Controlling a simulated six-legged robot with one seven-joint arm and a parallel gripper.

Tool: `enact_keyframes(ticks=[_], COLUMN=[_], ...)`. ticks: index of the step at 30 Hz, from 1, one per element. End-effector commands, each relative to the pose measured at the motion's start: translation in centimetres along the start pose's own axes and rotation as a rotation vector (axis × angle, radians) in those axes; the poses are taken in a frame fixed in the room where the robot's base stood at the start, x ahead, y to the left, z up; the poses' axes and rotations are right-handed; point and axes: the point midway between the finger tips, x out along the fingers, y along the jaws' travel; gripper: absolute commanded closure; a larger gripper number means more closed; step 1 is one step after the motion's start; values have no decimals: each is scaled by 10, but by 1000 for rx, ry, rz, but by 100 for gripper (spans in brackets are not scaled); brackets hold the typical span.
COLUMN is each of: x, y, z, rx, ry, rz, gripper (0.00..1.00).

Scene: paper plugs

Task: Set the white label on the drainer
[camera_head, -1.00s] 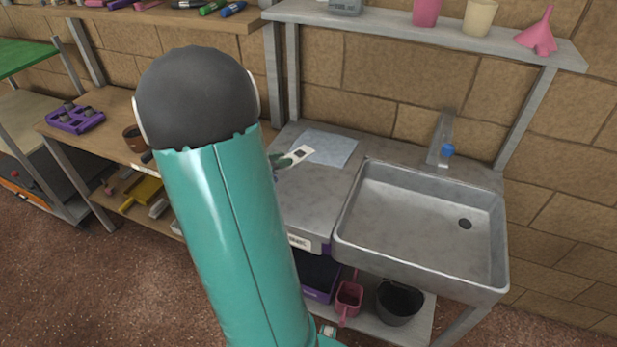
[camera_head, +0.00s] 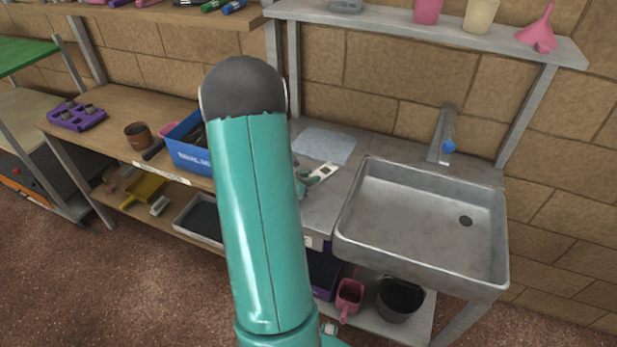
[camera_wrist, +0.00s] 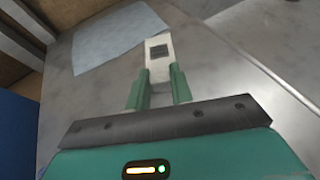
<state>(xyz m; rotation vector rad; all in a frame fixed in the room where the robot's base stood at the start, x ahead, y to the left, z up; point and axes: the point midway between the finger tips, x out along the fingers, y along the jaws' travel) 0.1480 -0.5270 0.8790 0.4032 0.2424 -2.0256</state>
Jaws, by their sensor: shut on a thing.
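The white label (camera_head: 323,172), a pale strip with a dark square on it, is at the front edge of the blue cloth in the head view. My gripper (camera_head: 304,181) is shut on its near end. In the wrist view the label (camera_wrist: 158,44) sticks out beyond the green fingers of my gripper (camera_wrist: 160,76), its far end overlapping the cloth's edge in the picture. The grey metal drainer (camera_head: 322,208) is the flat top left of the sink, and it fills much of the wrist view (camera_wrist: 215,70). I cannot tell whether the label touches it.
A pale blue cloth (camera_head: 325,146) lies at the back of the drainer. The sink (camera_head: 420,215) with its tap (camera_head: 442,140) is to the right. A blue bin (camera_head: 186,150) stands on the wooden bench at left. The drainer's front part looks bare.

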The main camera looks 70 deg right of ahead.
Motion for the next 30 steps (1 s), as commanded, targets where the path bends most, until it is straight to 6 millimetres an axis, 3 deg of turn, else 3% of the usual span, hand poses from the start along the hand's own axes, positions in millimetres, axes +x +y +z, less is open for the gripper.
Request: enact_keyframes(ticks=[6,7,10,21,26,30], x=[1,1,1,0,-23,-53], y=[0,0,0,0,2,2], z=[-3,-3,-3,1,1,1], rx=[0,0,1,1,-1,0], ry=[1,0,1,0,-1,0], rz=[0,0,0,0,4,6], gripper=[99,76,56,56,56,56])
